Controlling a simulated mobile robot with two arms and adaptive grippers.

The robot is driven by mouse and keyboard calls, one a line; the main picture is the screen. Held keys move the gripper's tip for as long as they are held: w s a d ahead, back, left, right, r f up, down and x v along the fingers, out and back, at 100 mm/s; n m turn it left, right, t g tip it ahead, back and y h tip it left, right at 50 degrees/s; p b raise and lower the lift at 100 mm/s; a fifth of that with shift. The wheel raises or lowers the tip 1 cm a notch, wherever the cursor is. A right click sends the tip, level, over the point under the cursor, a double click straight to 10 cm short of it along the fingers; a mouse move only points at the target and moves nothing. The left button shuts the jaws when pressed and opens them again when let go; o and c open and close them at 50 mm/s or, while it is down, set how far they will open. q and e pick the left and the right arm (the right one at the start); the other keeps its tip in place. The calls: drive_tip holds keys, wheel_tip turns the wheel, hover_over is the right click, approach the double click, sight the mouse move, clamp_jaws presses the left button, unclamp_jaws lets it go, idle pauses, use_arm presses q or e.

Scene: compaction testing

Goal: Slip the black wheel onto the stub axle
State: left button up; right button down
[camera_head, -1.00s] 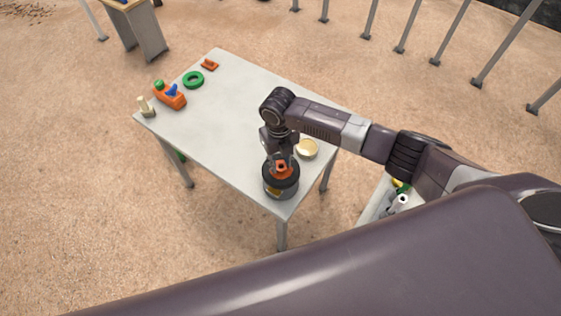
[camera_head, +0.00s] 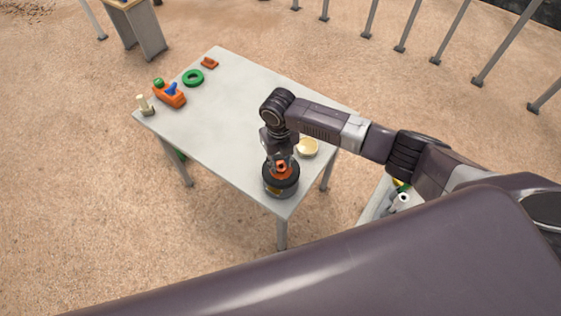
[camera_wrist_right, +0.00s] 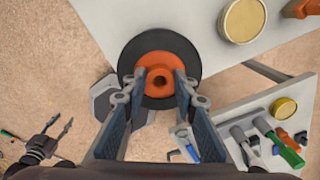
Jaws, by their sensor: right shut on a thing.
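The black wheel (camera_head: 292,181) has an orange hub and is at the table's near corner in the head view. In the right wrist view its dark tyre (camera_wrist_right: 160,47) rings the orange hub, which has a dark centre hole. My right gripper (camera_wrist_right: 160,80) is shut on the hub, one finger at each side. Under the wheel is a grey round base (camera_head: 285,195) with a yellow patch. The stub axle cannot be made out there; the wheel covers the base's middle. Whether wheel and base touch is unclear. My left gripper (camera_wrist_right: 58,128) shows open and empty in the right wrist view.
On the grey table (camera_head: 225,125) a round tan-topped container (camera_head: 307,147) stands close to my right arm. A green ring (camera_head: 193,78), an orange holder (camera_head: 169,97) and a cream post (camera_head: 144,104) are at the far left. A second table (camera_wrist_right: 232,112) holds tools.

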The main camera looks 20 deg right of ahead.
sight(280, 171)
drive_tip(key=shift+f+b, duration=1.95)
drive_tip(key=shift+f, duration=0.65)
drive_tip(key=c, duration=1.5)
unclamp_jaws()
drive_tip(key=shift+r, duration=0.1)
drive_tip(key=shift+o, duration=0.2)
wheel_tip(280, 171, up, 5)
drive_tip(key=p, duration=0.4)
drive_tip(key=shift+p, duration=0.4)
